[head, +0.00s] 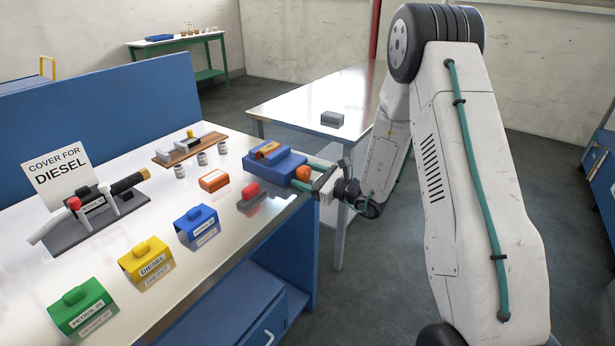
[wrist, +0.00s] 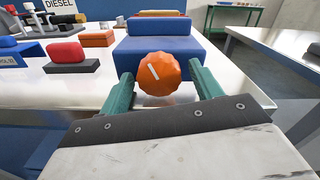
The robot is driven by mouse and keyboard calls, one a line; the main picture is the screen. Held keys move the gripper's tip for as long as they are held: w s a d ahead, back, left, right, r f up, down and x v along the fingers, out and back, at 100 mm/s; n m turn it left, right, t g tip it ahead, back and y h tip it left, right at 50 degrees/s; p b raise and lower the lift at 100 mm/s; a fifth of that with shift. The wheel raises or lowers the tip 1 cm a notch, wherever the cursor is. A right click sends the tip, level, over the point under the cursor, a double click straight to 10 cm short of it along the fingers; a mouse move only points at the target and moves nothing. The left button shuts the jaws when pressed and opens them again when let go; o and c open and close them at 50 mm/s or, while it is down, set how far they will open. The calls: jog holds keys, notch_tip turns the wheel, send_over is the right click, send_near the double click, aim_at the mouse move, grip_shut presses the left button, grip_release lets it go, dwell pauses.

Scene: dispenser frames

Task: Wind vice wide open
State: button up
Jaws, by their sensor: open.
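The vice is a blue block (head: 275,163) at the table's right edge; it also shows in the wrist view (wrist: 160,45). An orange piece (head: 267,149) sits at its top. A faceted orange knob (wrist: 160,74) with a white mark is on its near face; it also shows in the head view (head: 303,173). My gripper (wrist: 158,84) is open, with one teal finger on each side of the knob. Gaps show between fingers and knob, so it is not gripped. In the head view my gripper (head: 309,174) reaches the vice from the right.
Left of the vice are an orange box (head: 214,180), a red-topped grey block (head: 251,196), and blue (head: 198,227), yellow (head: 146,261) and green (head: 81,307) covers. A second table (head: 290,105) stands behind, carrying a grey box (head: 332,119).

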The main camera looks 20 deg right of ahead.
jog(key=v, duration=0.7)
jog(key=shift+s+d, duration=0.25)
jog(key=shift+s, duration=0.05)
